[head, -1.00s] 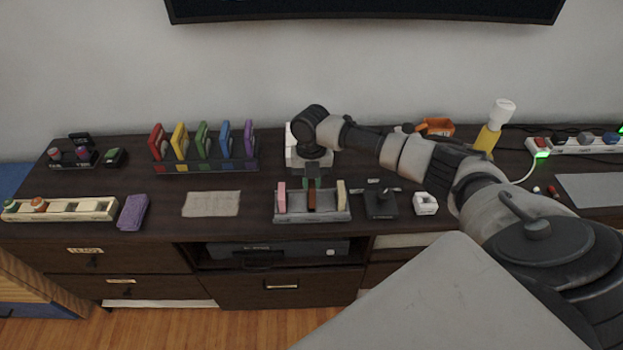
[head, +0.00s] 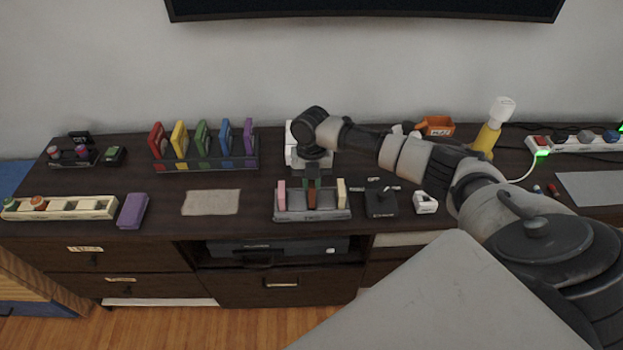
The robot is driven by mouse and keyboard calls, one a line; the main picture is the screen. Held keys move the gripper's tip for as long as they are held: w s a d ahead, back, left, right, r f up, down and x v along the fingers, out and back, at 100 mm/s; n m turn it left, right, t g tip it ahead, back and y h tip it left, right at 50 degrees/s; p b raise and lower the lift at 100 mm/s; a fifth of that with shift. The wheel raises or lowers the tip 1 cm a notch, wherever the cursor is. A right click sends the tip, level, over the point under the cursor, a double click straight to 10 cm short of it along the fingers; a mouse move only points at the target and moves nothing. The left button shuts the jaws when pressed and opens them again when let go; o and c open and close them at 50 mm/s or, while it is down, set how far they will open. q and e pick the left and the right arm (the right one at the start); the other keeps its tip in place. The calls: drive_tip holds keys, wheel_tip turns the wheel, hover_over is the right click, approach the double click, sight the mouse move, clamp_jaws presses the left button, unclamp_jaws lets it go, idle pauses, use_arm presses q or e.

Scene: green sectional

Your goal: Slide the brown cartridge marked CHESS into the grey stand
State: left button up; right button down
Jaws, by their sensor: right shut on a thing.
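The grey stand (head: 330,216) is near the front edge of the dark cabinet top, right of centre. A pink cartridge (head: 282,196) stands at its left end and a cream cartridge (head: 341,193) at its right end. The brown cartridge (head: 311,199) is upright between them, at the stand's middle. My right gripper (head: 312,185) reaches down over the stand from behind and is shut on the brown cartridge's upper part. The CHESS mark is too small to read, and I cannot tell how deep the cartridge sits. My left gripper is not in view.
A black holder (head: 381,202) and a small white object (head: 425,203) stand close right of the stand. A white device (head: 292,150) is behind it. A paper sheet (head: 211,203) lies left. Several coloured cartridges stand in a rack (head: 205,167) at back left.

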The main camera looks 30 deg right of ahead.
drive_tip(key=shift+f+b, duration=1.1)
drive_tip(key=shift+f, duration=0.75)
drive_tip(key=c, duration=1)
unclamp_jaws()
drive_tip(key=shift+r, duration=0.1)
drive_tip(key=shift+r, duration=0.1)
drive_tip(key=r, duration=0.7)
drive_tip(key=w+r, duration=0.1)
drive_tip(key=r, duration=0.2)
drive_tip(key=shift+d+r+b, duration=0.25)
drive_tip(key=shift+d+b, duration=0.05)
drive_tip(key=shift+b, duration=0.1)
